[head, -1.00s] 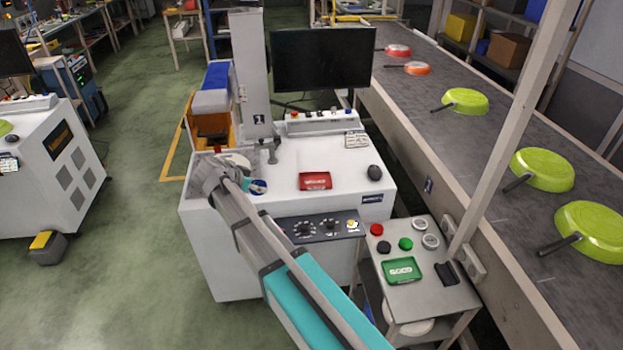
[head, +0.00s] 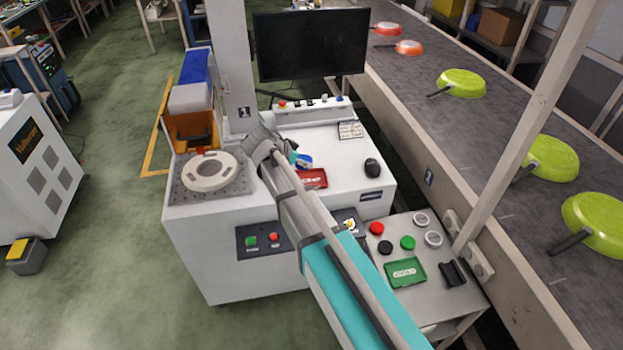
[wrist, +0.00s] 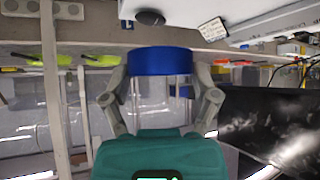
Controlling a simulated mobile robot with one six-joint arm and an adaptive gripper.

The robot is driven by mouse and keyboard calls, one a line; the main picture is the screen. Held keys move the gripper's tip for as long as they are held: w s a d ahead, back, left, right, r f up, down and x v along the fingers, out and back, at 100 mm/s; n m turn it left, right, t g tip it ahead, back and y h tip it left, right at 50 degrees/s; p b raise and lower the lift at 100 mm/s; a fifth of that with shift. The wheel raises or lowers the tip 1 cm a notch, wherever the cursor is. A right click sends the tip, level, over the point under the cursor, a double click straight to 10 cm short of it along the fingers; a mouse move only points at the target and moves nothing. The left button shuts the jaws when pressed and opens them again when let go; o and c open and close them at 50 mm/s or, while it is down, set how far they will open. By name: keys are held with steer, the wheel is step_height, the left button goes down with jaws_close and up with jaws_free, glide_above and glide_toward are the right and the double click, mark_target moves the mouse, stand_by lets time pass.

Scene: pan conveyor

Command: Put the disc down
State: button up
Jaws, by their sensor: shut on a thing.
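My gripper (head: 290,158) is over the white machine's top, just behind the red tray (head: 313,179), at the end of my grey and teal arm. It is shut on a blue disc (wrist: 160,62), whose edge shows between the two fingers in the wrist view. In the head view only part of the disc (head: 304,161) shows past the gripper, blue with some white. The disc appears held above the surface; the arm hides the fingertips and part of the red tray.
An off-white round fixture (head: 211,171) sits on the machine's left plate. A monitor (head: 310,45) and a control strip stand behind. A side stand (head: 425,300) carries a green tray (head: 405,272) and several round pieces. A conveyor (head: 480,130) with pans runs along the right.

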steer(key=shift+a, duration=0.1)
steer(key=w+a+f+n+t+y+b, duration=0.1)
steer(key=w+a+f+n+b, duration=0.1)
steer(key=a, duration=0.8)
step_height(320, 180, down, 2)
steer(key=shift+w+n+t+y+b, duration=0.3)
steer(key=shift+w+b, duration=0.45)
steer(key=shift+b, duration=0.3)
steer(key=b, duration=0.9)
glide_above(307, 182)
step_height(307, 182, down, 9)
steer(key=shift+s+f, duration=0.1)
steer(key=shift+s, duration=0.05)
